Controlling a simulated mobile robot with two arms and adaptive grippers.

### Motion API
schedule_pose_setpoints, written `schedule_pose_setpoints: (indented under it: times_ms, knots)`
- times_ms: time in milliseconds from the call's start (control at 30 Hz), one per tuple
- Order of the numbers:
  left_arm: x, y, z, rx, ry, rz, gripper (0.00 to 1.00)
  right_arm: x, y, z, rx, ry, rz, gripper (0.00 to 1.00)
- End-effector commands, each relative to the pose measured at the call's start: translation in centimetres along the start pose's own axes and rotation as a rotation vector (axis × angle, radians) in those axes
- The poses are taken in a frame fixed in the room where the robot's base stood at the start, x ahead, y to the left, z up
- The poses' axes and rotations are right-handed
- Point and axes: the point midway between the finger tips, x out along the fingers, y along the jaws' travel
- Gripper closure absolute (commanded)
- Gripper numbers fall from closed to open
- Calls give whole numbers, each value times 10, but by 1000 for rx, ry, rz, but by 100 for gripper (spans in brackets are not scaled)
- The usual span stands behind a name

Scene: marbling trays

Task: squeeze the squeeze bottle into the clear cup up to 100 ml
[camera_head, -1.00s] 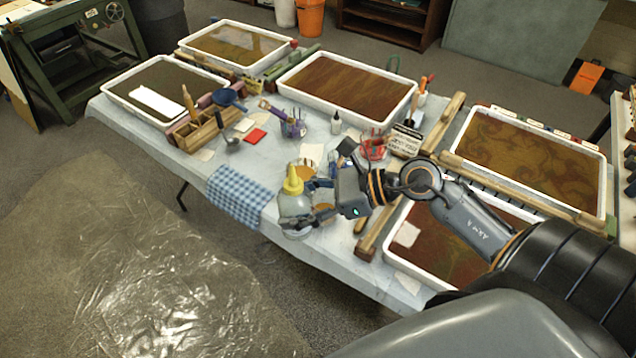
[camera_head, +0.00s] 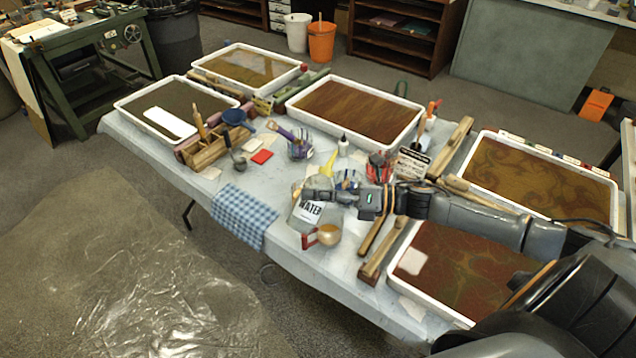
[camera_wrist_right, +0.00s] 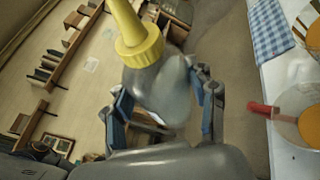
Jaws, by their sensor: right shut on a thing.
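My right gripper (camera_head: 322,188) is shut on a squeeze bottle, held above the front of the table. The bottle has a yellow nozzle (camera_head: 328,163) and a translucent grey body with a "WATER" label (camera_head: 309,209). In the right wrist view the bottle's body (camera_wrist_right: 160,88) sits between the two fingers, with the yellow cap (camera_wrist_right: 140,48) beyond them. I cannot read any graduation marks. My left gripper is not in view.
A blue checked cloth (camera_head: 244,216) hangs over the front edge. Wooden bars (camera_head: 384,250) and a filled tray (camera_head: 398,290) lie to the right. Tool-filled cups (camera_head: 300,148) and a small white bottle (camera_head: 343,146) stand behind.

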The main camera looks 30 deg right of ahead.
Motion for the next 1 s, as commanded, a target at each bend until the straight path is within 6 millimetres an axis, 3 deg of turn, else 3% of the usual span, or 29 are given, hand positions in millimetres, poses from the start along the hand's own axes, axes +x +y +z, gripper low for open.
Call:
schedule_pose_setpoints:
  times_ms: [167, 567, 900, 1000]
  knots:
    - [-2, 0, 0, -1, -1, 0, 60, -3, -4, 9, 22, -27, -3, 58]
    - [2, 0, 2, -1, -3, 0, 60, -1, -4, 1, 72, -41, 12, 58]
    - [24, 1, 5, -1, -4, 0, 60, 23, 8, -44, 541, -217, 214, 58]
    - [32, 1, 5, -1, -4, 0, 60, 21, 5, -42, 735, -292, 296, 57]
